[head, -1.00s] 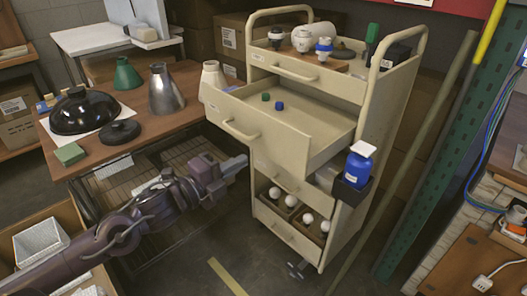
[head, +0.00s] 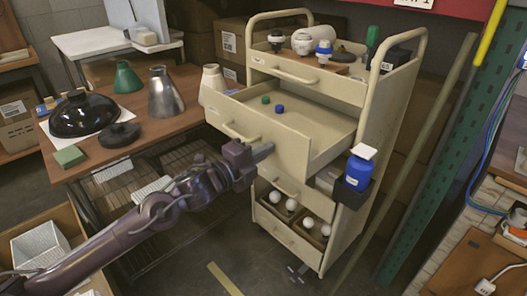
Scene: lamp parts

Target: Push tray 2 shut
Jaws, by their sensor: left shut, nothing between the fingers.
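The pulled-out cream drawer (head: 293,150), second from the top of the cart, appears to be tray 2; I cannot read a number on it. It sticks out to the front left, with a green cap (head: 265,100) and a blue cap (head: 280,108) inside. Its bar handle (head: 235,134) is partly hidden by my arm. My left gripper (head: 264,152) is shut and empty, its fingertips in front of the drawer's front panel, right of the handle. I cannot tell whether they touch it. My right gripper is not in view.
The cart's top (head: 345,67) holds bulbs and small parts. A blue bottle (head: 357,170) hangs in a side holder. White balls (head: 292,204) sit in a lower compartment. A wooden table (head: 130,148) with lamp shades stands left. A green rack post (head: 425,180) stands right.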

